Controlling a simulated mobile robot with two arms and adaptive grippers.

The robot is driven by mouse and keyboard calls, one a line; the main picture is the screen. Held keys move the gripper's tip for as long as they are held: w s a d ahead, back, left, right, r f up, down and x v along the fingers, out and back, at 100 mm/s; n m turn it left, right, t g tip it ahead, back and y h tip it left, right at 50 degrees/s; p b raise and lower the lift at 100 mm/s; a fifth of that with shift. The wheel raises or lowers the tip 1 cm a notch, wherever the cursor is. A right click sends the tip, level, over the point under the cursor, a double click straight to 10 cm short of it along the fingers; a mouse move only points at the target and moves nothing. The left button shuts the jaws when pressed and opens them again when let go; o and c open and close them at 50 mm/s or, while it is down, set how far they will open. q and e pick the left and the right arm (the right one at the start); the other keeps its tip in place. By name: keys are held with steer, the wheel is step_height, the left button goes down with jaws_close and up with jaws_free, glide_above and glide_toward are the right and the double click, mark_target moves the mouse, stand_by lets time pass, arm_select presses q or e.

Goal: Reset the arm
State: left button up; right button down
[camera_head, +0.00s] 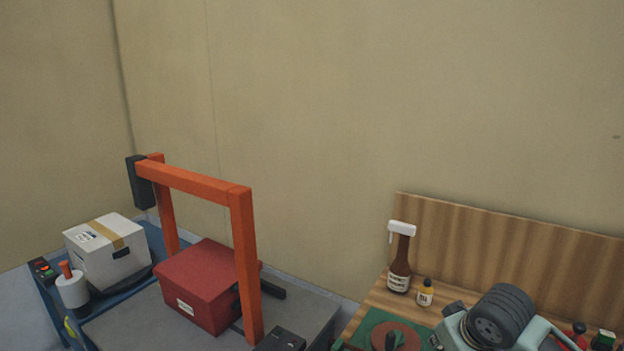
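Neither of my grippers can be made out in the head view, and I cannot see what they hold. A red box (208,284) with a small white label sits on the grey surface of a packing machine, under its orange frame (195,181). Dark bars show beside the box on its right. A white box (106,252) with tan tape stands on the machine's blue left part.
A wooden bench (440,313) with an upright back board (500,240) stands at the right. It holds a brown bottle (400,265), a small yellow bottle (425,292) and a grey-green machine with a black ribbed part (503,314). A plain wall (350,110) is behind.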

steer(key=s+a+f+n+y, duration=0.1)
steer(key=s+a+f+y, duration=0.1)
steer(key=s+a+f, duration=1)
steer(key=s+d+f+m+g+h, duration=0.1)
steer(key=s+d, duration=0.2)
steer(key=s, duration=0.6)
steer(key=s+d+f+m+g+h, duration=0.1)
steer(key=s+d+m, duration=0.15)
steer(key=s, duration=0.65)
step_height(320, 180, down, 30)
steer(key=s+n+g+b, duration=0.1)
steer(key=s+b, duration=0.1)
steer(key=b, duration=0.2)
arm_select(q)
step_height(320, 180, down, 7)
steer(key=b, duration=0.2)
steer(key=shift+s+r+b, duration=0.15)
steer(key=shift+s+b, duration=0.15)
steer(key=shift+s, duration=0.1)
arm_select(e)
steer(key=s+d+f+g, duration=0.1)
steer(key=s+d+f, duration=0.2)
steer(key=s+f, duration=1.3)
step_height(320, 180, down, 3)
steer(key=shift+s+f, duration=0.15)
steer(key=shift+s, duration=0.15)
